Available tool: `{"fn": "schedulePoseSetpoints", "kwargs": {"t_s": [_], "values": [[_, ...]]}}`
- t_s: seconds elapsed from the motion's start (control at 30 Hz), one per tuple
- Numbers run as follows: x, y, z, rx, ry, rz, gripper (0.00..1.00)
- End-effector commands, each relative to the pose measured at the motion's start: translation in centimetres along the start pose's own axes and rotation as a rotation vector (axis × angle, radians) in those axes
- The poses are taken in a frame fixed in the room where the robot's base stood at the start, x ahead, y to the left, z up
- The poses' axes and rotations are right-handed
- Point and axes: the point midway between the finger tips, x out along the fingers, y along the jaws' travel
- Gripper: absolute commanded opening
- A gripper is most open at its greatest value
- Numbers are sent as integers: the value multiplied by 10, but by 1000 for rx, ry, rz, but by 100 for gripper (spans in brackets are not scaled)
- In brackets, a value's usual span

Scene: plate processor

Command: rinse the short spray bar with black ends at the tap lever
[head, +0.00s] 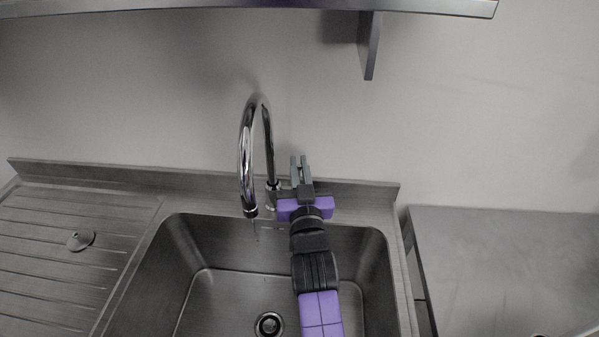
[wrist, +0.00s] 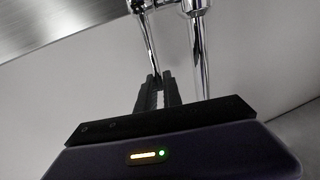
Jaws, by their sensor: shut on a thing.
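The chrome tap (head: 247,150) rises behind the sink and arches forward, with its spout end over the basin. A thin streak hangs below the spout; I cannot tell whether it is water. My gripper (head: 300,165) is at the right side of the tap's base, pointing to the back wall. In the wrist view my gripper (wrist: 158,90) has its fingers close together beside the chrome tap (wrist: 199,50). The fingers are shut on what seems to be the tap lever, mostly hidden between them. I see no spray bar in either view.
The steel sink basin (head: 190,300) lies under my arm, with a round drain (head: 269,324) in its floor. A ribbed drainboard (head: 50,270) with a small round metal piece (head: 80,240) is at left. A grey counter (head: 510,260) is at right. A shelf (head: 250,5) hangs above.

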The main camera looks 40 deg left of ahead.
Motion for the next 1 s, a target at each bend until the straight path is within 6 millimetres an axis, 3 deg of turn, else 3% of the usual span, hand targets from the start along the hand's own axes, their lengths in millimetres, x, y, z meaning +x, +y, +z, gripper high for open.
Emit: {"fn": "schedulePoseSetpoints", "kwargs": {"t_s": [0.37, 0.4, 0.5, 0.83, 1.0], "values": [[-2, 0, -1, -4, 17, -1, 0], [-2, 0, -1, -4, 17, -1, 18], [-2, 0, -1, -4, 16, -1, 32], [-4, 0, 0, -4, 16, -1, 32], [-23, 0, 2, -4, 15, -1, 32]]}}
